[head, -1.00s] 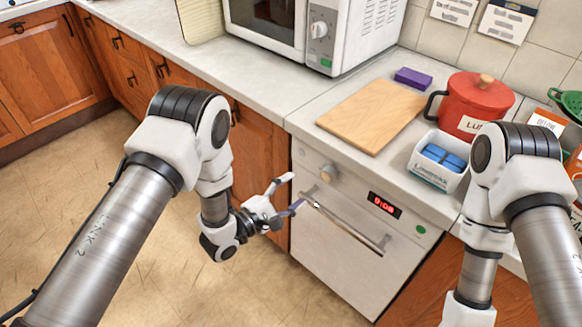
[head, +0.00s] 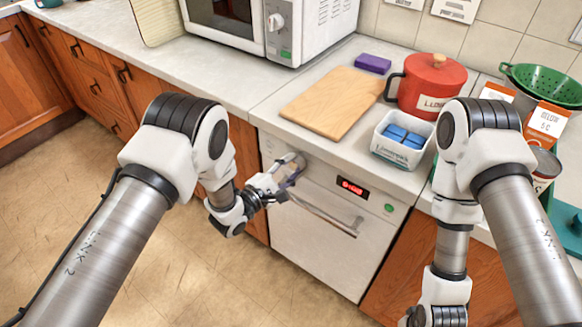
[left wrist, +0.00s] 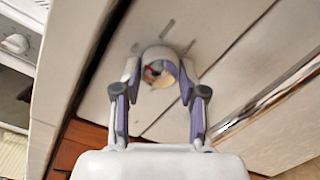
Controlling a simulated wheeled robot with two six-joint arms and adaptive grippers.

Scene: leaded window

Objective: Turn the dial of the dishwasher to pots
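The white dishwasher (head: 322,222) stands under the counter. Its dial (head: 297,158) is at the upper left of the front, partly hidden by my left gripper (head: 287,172). In the left wrist view the dial (left wrist: 158,66) is a pale round knob with a beige face and a small red mark; grey marks sit around it on the panel, too blurred to read. My left gripper (left wrist: 158,76) is open, with one finger on each side of the dial; whether they touch it I cannot tell. My right gripper (head: 436,317) is low at the bottom edge, its fingers cut off.
The dishwasher has a bar handle (head: 325,215), a red display (head: 352,187) and a green button (head: 389,208). On the counter are a cutting board (head: 335,100), a white tub (head: 385,153), a red pot (head: 430,88) and a microwave (head: 270,30).

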